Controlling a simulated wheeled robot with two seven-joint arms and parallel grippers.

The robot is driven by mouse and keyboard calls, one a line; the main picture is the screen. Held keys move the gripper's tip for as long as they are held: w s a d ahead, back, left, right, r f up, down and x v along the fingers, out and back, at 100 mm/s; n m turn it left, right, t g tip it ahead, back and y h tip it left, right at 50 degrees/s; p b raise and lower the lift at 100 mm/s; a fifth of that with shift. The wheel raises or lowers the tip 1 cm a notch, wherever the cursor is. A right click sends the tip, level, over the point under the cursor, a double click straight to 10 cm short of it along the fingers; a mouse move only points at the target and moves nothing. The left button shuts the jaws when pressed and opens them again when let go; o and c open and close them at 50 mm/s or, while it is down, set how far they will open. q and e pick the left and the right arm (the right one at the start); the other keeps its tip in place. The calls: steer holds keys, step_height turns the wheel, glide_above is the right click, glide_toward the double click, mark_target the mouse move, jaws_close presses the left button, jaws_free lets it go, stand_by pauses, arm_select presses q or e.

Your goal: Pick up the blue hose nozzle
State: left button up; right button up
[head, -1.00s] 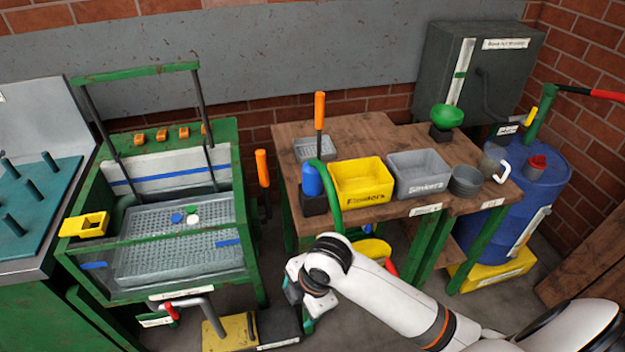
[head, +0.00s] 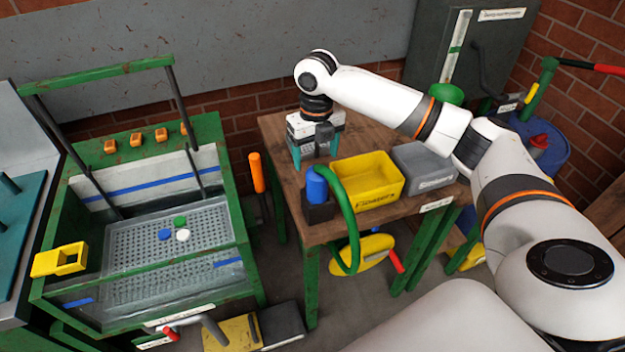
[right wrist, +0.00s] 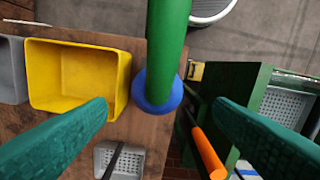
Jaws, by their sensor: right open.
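The blue hose nozzle (head: 316,186) stands upright in a black holder (head: 319,212) at the table's front left corner. A green hose (head: 348,215) arcs from its top and hangs over the front edge. My right gripper (head: 314,158) is above the table, behind the nozzle in the head view, its teal fingers open and empty. In the right wrist view, the nozzle (right wrist: 158,97) shows beneath the green hose (right wrist: 167,35), between the open fingers (right wrist: 160,108) and apart from them. My left gripper is in neither view.
A yellow bin (head: 366,183) and a grey bin (head: 425,168) stand right of the nozzle on the wooden table. The green-framed wash tank (head: 222,168) is to the left, with an orange handle (head: 257,172) between it and the table.

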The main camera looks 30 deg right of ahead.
mark_target(316, 168)
steer(key=f, duration=0.3)
steer(key=shift+s+f+p, duration=0.25)
steer(key=shift+f+p, duration=0.05)
steer(key=shift+f, duration=0.1)
steer(key=shift+w+f, duration=0.2)
steer(key=shift+f, duration=0.1)
steer(key=shift+s+d+f+p, duration=0.1)
steer(key=shift+f+p, duration=0.5)
steer(key=shift+f, duration=0.3)
step_height(316, 168, down, 2)
steer(key=shift+s+f, duration=0.15)
steer(key=shift+d+f+p, duration=0.1)
steer(key=shift+f+p, duration=0.2)
steer(key=shift+f, duration=0.25)
steer(key=c, duration=1.2)
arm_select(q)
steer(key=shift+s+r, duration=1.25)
arm_select(e)
steer(key=shift+r, duration=0.2)
